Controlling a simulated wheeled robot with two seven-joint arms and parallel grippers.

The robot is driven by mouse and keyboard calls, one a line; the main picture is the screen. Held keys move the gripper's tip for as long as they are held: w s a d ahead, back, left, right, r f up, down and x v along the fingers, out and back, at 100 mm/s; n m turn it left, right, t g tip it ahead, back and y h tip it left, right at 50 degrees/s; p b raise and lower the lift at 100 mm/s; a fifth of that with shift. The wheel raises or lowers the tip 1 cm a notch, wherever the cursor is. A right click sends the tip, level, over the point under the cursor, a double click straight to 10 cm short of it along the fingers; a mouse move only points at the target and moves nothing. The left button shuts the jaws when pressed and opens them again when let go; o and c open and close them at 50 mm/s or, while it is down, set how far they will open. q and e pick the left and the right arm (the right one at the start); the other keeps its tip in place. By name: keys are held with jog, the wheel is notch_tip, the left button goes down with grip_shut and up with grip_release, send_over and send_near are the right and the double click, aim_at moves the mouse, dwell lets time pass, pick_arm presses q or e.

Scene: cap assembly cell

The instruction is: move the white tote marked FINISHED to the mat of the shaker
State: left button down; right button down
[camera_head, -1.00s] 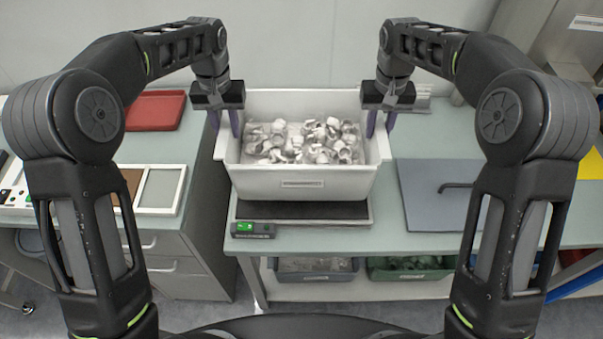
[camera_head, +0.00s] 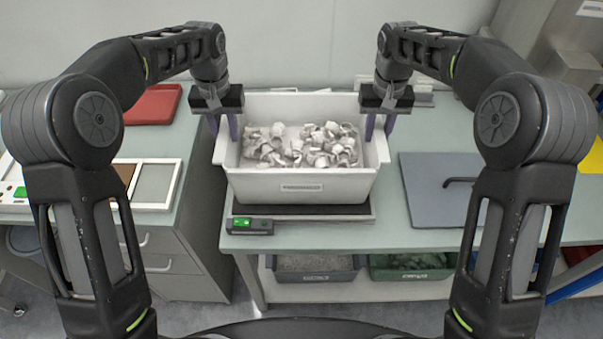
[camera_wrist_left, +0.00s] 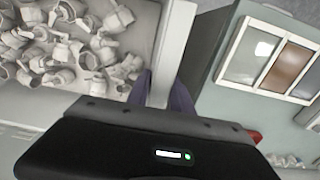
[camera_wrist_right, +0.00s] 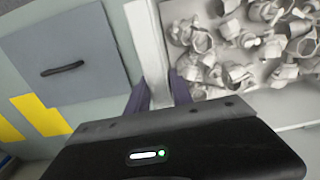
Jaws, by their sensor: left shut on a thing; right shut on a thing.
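A white tote (camera_head: 301,187), filled with pale grey cap-like parts (camera_head: 308,147), is in the middle of the head view. The text on its front label is too small to read. My left gripper (camera_head: 224,127) is shut on its left wall, which also shows between the fingers in the left wrist view (camera_wrist_left: 172,60). My right gripper (camera_head: 378,126) is shut on its right wall, seen in the right wrist view (camera_wrist_right: 149,45). The tote looks level over a dark-topped platform (camera_head: 300,211); I cannot tell whether they touch. I cannot identify the shaker's mat for sure.
A small unit with a green display (camera_head: 249,225) sits at the platform's front left. A blue-grey mat (camera_head: 425,205) with a black handle-like piece (camera_head: 462,181) lies to the right. A red tray (camera_head: 153,104) and framed panels (camera_head: 157,186) are left. Bins (camera_head: 315,275) stand on the shelf below.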

pick_arm(q)
jog(key=c, duration=1.1)
grip_release()
jog(key=shift+f, duration=0.1)
pick_arm(e)
jog(key=c, duration=1.1)
grip_release()
jog(key=shift+f, duration=0.1)
pick_arm(q)
notch_tip(320, 180, up, 8)
jog(key=shift+f, duration=0.2)
pick_arm(e)
notch_tip(320, 180, up, 8)
jog(key=shift+f, duration=0.2)
pick_arm(q)
jog(key=shift+s+f, duration=0.1)
pick_arm(e)
jog(key=shift+s+f, duration=0.1)
